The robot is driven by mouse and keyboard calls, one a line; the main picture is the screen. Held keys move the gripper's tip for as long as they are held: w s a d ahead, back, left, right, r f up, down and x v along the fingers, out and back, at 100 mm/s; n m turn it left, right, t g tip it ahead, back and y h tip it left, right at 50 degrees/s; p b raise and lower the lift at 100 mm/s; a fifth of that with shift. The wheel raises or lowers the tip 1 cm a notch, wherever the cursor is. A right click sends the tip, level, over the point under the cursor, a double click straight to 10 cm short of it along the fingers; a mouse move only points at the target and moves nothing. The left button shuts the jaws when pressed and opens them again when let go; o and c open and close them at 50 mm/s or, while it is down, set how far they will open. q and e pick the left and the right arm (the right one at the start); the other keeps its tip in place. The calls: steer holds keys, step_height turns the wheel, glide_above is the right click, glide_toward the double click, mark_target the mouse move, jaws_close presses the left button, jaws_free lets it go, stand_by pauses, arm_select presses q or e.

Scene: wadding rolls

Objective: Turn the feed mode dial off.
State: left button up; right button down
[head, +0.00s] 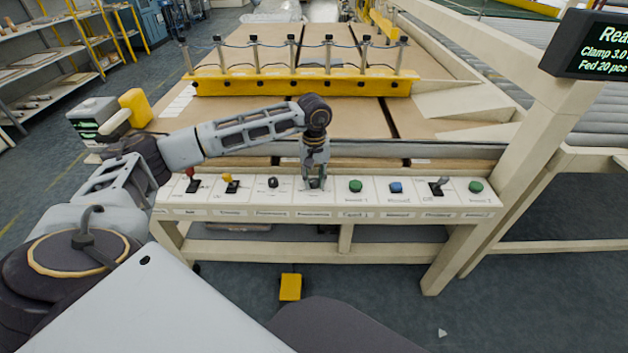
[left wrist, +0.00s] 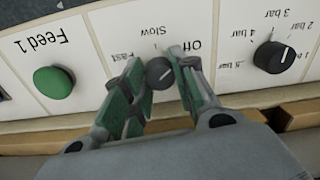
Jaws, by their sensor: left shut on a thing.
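The feed mode dial (left wrist: 159,73) is a small dark round knob on the white panel, with Off, Slow and Fast printed around it, upside down in the left wrist view. A light mark shows on the knob, but I cannot tell surely which word it points at. My left gripper (left wrist: 156,64) is shut on the dial, one green-padded finger on each side. In the head view my left gripper (head: 315,184) points down onto the control panel (head: 325,200), and its fingers mostly hide the dial. My right gripper is not in view.
A pressure dial (left wrist: 272,56) with bar marks sits beside the feed mode dial. The green Feed 1 button (left wrist: 52,82) is on its other side. A blue button (head: 396,187) and a black lever switch (head: 438,187) stand farther right. A yellow clamp bar (head: 300,84) lies behind.

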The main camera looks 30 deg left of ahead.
mark_target(314, 180)
arm_select(q)
steer(key=shift+r+m, duration=0.1)
steer(key=shift+m, duration=0.7)
steer(key=o, duration=1.1)
steer(key=shift+c, duration=0.2)
step_height(314, 180, up, 12)
stand_by(0.5)
